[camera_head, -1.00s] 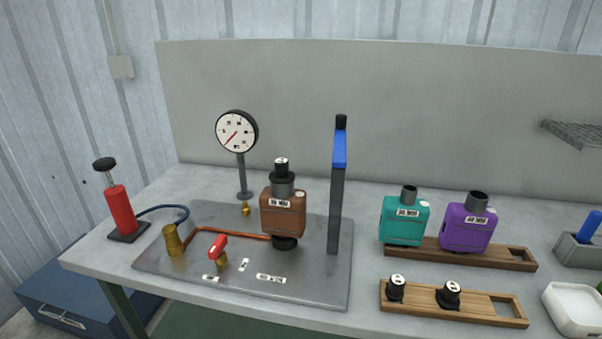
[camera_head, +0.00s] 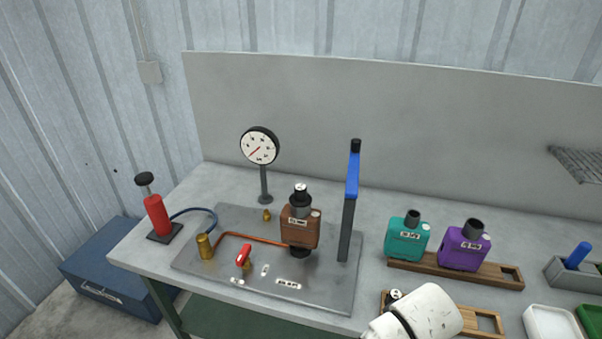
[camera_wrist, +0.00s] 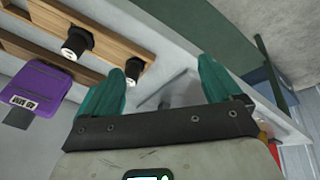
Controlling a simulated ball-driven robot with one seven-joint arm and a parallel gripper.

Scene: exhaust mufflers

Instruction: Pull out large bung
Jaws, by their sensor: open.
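The brown muffler (camera_head: 299,229) stands on the metal plate with a black bung (camera_head: 301,194), white-marked on top, in its upper neck. Its lower end rests on a black fitting (camera_head: 300,252). On the front wooden rack, one black bung (camera_head: 394,296) shows beside my white arm, which hides part of the rack. The wrist view shows two black bungs on the rack, one at the upper left (camera_wrist: 77,42) and one (camera_wrist: 133,68) near the left finger. I cannot tell by labels which is large. My gripper (camera_wrist: 160,85) is open and empty, with teal fingers apart.
A blue-handled upright lever (camera_head: 350,205) stands right of the brown muffler; a gauge (camera_head: 260,146) is behind left. Teal (camera_head: 407,238) and purple (camera_head: 464,246) mufflers sit on the rear rack. A red valve handle (camera_head: 243,255) and red pump (camera_head: 157,215) stand left.

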